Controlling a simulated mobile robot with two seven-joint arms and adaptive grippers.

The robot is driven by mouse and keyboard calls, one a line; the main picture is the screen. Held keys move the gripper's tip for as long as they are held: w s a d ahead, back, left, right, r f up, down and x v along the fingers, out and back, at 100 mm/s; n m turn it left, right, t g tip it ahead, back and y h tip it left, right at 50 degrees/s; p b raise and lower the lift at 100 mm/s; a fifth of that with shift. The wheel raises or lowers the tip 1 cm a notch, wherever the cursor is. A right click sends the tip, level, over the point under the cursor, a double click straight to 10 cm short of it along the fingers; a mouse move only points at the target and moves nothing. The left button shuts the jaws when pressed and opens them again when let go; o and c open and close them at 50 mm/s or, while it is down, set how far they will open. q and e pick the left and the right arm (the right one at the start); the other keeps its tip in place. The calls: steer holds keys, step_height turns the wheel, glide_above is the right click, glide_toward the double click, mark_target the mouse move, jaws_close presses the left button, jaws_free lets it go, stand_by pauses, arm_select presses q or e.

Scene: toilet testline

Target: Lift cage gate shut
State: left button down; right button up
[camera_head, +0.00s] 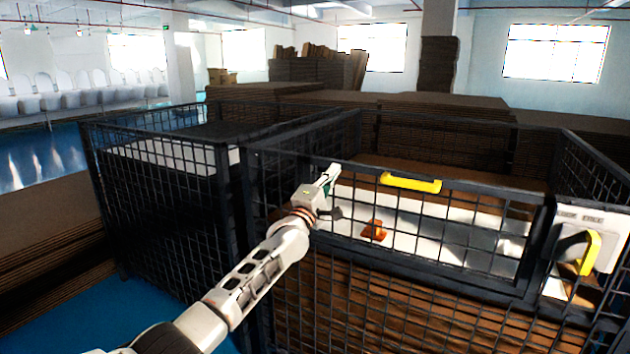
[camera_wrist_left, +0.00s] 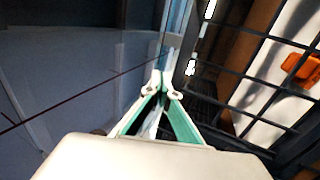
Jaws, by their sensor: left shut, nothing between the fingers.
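The cage gate (camera_head: 480,188) is the dark mesh flap at the upper front of the right cage. It stands roughly upright, with a yellow handle (camera_head: 411,182) on its top bar. My left gripper (camera_head: 332,172) is at the gate's top bar, left of the yellow handle and apart from it. Its fingers are shut with nothing between them; they also show in the left wrist view (camera_wrist_left: 161,82), beside dark mesh (camera_wrist_left: 250,62). I cannot tell whether the fingertips touch the bar. My right gripper is not in view.
A second mesh cage (camera_head: 165,205) stands on the left. Inside the right cage, an orange object (camera_head: 373,230) lies on a white surface, above stacked brown sheets. Another yellow handle (camera_head: 591,252) is at the right. Blue floor (camera_head: 130,310) shows at lower left.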

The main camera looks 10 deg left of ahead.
arm_select(q)
steer(key=s+a, duration=0.2)
steer(key=s, duration=0.6)
steer(key=s+f+m+g+y, duration=0.1)
steer(key=s+f+m+g, duration=0.15)
steer(key=s+f, duration=0.6)
steer(key=s+a+f+m+g, duration=0.1)
steer(key=s+f+m, duration=0.25)
steer(key=f, duration=0.95)
steer(key=s+f+m+g+y, duration=0.1)
steer(key=s+f+m+g, duration=0.3)
steer(key=f, duration=0.7)
steer(key=s+a+f+m+g, duration=0.1)
steer(key=s+f+m, duration=0.2)
steer(key=s, duration=0.7)
steer(key=s+a+f+m+g+y, duration=0.1)
steer(key=s+f+m, duration=0.2)
steer(key=s+f, duration=0.5)
steer(key=s+a+f+m+g+y, duration=0.1)
steer(key=s+f, duration=0.5)
steer(key=s, duration=0.6)
steer(key=shift+s+a+f+m+p, duration=0.25)
steer(key=shift+s+a+m+p, duration=0.25)
steer(key=shift+m, duration=0.5)
